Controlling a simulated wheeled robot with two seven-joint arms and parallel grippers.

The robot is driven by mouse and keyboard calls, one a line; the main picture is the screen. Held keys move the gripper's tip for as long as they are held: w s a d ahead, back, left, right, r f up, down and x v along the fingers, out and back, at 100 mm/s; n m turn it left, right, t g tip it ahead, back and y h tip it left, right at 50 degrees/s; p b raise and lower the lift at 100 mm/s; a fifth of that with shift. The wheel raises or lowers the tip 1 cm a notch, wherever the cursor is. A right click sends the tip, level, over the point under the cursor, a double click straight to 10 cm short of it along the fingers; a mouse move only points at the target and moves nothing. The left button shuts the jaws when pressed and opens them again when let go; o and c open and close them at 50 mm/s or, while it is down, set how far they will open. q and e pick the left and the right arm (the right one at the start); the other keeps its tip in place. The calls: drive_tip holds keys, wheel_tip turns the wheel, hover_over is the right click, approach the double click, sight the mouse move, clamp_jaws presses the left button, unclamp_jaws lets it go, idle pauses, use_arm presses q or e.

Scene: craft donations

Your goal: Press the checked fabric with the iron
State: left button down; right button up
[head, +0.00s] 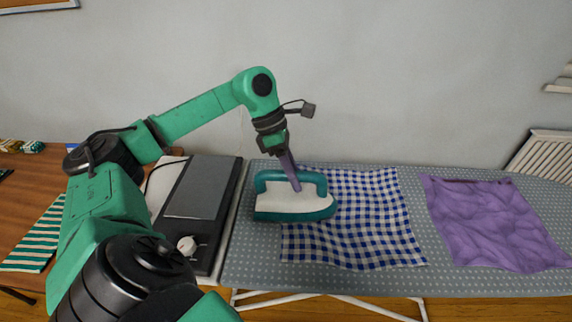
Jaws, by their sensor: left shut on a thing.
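The checked fabric (365,225), blue and white, lies on the grey dotted ironing board (250,270). The iron (295,207), teal and white, sits at the left side of the fabric, over its left edge, with its tip to the right. My left gripper (292,176) comes down from above and is shut on the iron's teal handle. Part of the fabric is hidden under the iron. I cannot tell whether the iron's sole fully touches the cloth. My right gripper is not in view.
A rumpled purple cloth (490,220) lies on the board at the right. A black device with a grey plate (200,187) and a white knob stands left of the board. A green-striped cloth (37,240) lies on the wooden table (40,175). A radiator (545,155) is at the right wall.

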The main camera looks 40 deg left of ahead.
sight(316, 173)
use_arm(q)
drive_tip(key=w+d+p, duration=0.2)
drive_tip(key=p, duration=0.1)
drive_tip(key=w+d+p, duration=0.1)
drive_tip(key=d, duration=0.1)
drive_tip(key=shift+r+p, duration=0.3)
drive_tip(key=shift+p, duration=0.1)
drive_tip(key=w+d, duration=0.1)
drive_tip(key=w+d+p, duration=0.1)
drive_tip(key=d, duration=0.1)
drive_tip(key=w+d, duration=0.1)
drive_tip(key=d, duration=0.1)
drive_tip(key=shift+w+f+p, duration=0.25)
drive_tip(key=shift+w+p, duration=0.05)
drive_tip(key=shift+p, duration=0.05)
drive_tip(key=shift+w+d+f, duration=0.1)
drive_tip(key=shift+w+d, duration=0.3)
drive_tip(key=shift+d, duration=0.05)
drive_tip(key=w+d+b, duration=0.1)
drive_tip(key=w+d, duration=0.8)
drive_tip(key=d, duration=0.3)
drive_tip(key=shift+b, duration=0.4)
drive_tip(key=shift+w, duration=0.15)
